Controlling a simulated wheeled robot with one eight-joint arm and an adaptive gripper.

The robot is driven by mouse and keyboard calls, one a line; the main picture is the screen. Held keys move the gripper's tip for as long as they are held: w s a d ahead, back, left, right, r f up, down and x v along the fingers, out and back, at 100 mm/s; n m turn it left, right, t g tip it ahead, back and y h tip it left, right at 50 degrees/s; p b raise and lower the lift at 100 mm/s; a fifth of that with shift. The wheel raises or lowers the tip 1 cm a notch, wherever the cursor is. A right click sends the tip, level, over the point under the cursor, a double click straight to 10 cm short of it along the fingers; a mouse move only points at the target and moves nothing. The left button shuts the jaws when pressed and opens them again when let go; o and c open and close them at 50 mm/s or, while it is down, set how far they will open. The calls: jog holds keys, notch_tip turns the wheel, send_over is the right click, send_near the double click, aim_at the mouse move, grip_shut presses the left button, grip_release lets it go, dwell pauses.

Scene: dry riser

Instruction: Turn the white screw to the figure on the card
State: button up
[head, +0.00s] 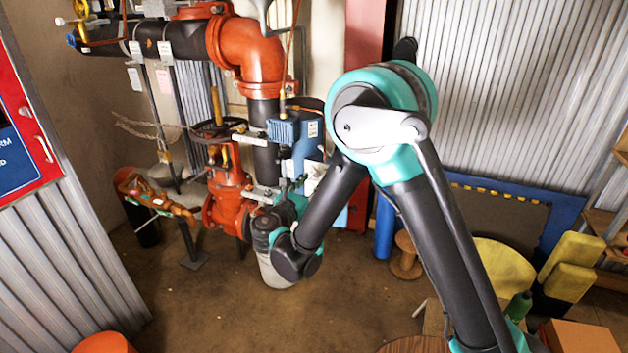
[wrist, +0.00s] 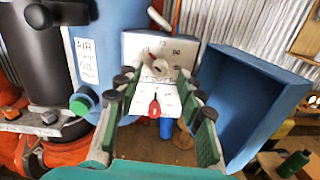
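In the wrist view, a pale panel on a blue-grey housing (wrist: 128,45) carries a dial with printed figures, too small to read surely. A pale round part, seemingly the white screw (wrist: 158,66), sits at its middle; its exact setting is unclear. A white card (wrist: 87,60) with dark lettering is on the blue body to the left; I cannot read a figure on it. My gripper (wrist: 157,80) is open, its two green fingers on either side of the panel's lower part. Nothing is clearly held. In the head view my arm hides the fingertips.
An open blue box (wrist: 255,105) stands close right, a green knob (wrist: 82,103) left. Orange pipework (head: 248,50) and a valve (head: 228,200) crowd my arm's left. The floor (head: 220,310) in front is clear.

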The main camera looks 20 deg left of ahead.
jog(key=shift+w+d, duration=0.1)
jog(key=shift+w, duration=1)
grip_shut()
